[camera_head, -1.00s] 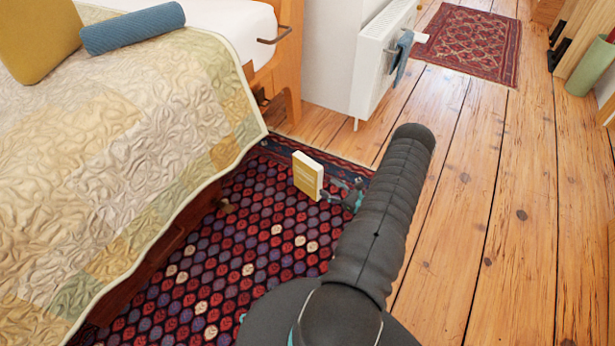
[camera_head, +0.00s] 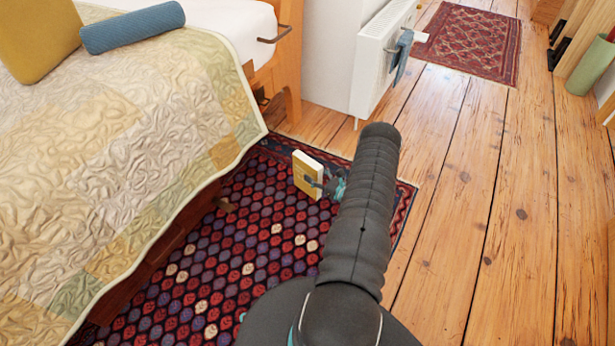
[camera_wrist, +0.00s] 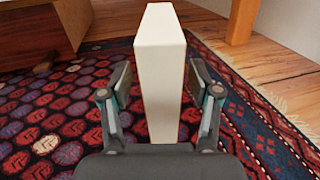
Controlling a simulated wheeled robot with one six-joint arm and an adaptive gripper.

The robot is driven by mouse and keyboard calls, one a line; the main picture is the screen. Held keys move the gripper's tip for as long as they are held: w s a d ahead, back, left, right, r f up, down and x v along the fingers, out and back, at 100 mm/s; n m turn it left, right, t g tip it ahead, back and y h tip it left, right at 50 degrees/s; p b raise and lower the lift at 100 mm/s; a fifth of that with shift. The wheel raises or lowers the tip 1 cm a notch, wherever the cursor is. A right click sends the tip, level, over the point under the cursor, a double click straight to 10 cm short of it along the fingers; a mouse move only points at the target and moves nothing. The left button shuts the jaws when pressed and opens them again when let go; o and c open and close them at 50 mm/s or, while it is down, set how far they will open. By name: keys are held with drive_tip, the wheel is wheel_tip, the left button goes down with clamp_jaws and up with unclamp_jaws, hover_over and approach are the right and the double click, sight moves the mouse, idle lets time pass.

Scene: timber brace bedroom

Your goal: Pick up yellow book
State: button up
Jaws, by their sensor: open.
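The yellow book (camera_head: 307,175) stands upright on the patterned rug beside the bed, its yellow cover facing the head camera. In the wrist view the book (camera_wrist: 160,75) shows a pale edge and stands between the two fingers. My gripper (camera_head: 322,183) is at the book's right side, with one finger in front of the cover. In the wrist view my gripper (camera_wrist: 160,96) is open, a finger on each side of the book, with a gap visible on both sides. My arm hides part of the gripper in the head view.
The rug (camera_head: 250,265) lies under the book. The bed with a quilt (camera_head: 140,150) is on the left, its wooden leg (camera_head: 291,100) behind the book. A white radiator (camera_head: 380,65) stands by the wall.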

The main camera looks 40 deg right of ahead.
sight(307, 168)
drive_tip(key=w, duration=0.4)
drive_tip(key=shift+w+a, duration=0.15)
drive_tip(key=shift+a, duration=0.15)
clamp_jaws()
drive_tip(key=shift+r, duration=0.1)
drive_tip(key=shift+r, duration=0.1)
